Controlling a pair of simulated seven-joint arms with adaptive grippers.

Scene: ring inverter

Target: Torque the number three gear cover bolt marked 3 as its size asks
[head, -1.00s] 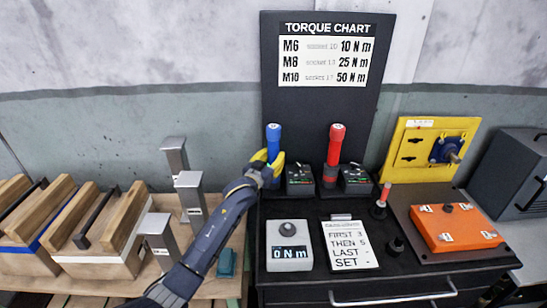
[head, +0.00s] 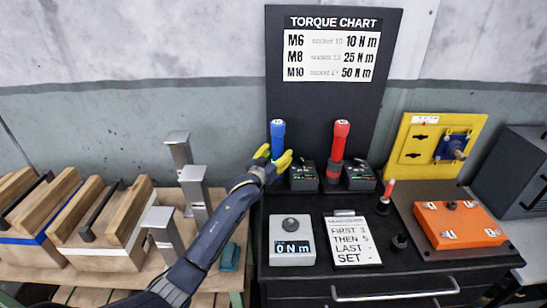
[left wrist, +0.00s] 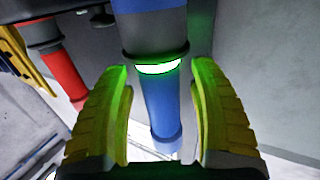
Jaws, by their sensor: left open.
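The orange gear cover (head: 459,226) with small white bolt tags lies on a dark plate at the right; the tag numbers are too small to read. A blue-handled tool (head: 277,137) and a red-handled tool (head: 340,139) stand upright at the charger boxes. My left gripper (head: 273,157) is open at the blue tool. In the left wrist view its yellow fingers (left wrist: 160,95) stand either side of the blue shaft (left wrist: 160,110), with gaps showing, and a lit ring glows on the tool. The right gripper is not in view.
The torque chart (head: 335,20) lists M6 10, M8 25 and M10 50 N m. A grey setter (head: 292,252) reads 0 N m beside a card (head: 352,254) saying first 3, then 5. Grey posts (head: 195,190) rise left of my arm.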

